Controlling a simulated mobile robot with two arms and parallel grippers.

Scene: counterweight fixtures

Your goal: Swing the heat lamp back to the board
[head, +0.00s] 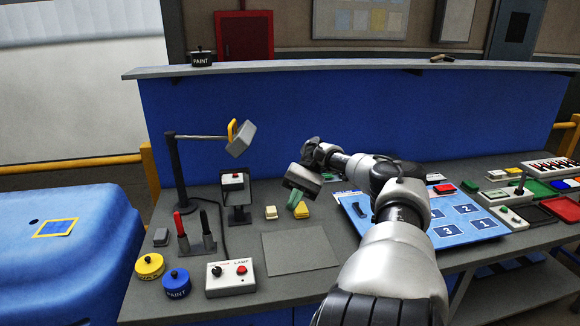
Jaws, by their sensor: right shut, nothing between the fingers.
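The heat lamp has a dark upright post (180,175) on the left of the bench and a thin arm reaching right. At the arm's end is a tilted grey lamp head (241,139) with a yellow handle (231,130). My right gripper (298,208) points down over the bench, right of and lower than the lamp head, apart from it. Its greenish fingers are shut and empty. A flat grey board (300,251) lies on the bench in front of the gripper. A blue numbered board (470,235) lies to the right, partly hidden by my arm. My left gripper is out of view.
A control box marked LAMP (230,278) sits at the front edge. A dark stand (237,200), red and black-handled tools (194,235), yellow (149,267) and blue (176,283) paint pots and a yellow block (302,209) stand nearby. A blue back panel (280,115) closes the bench behind.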

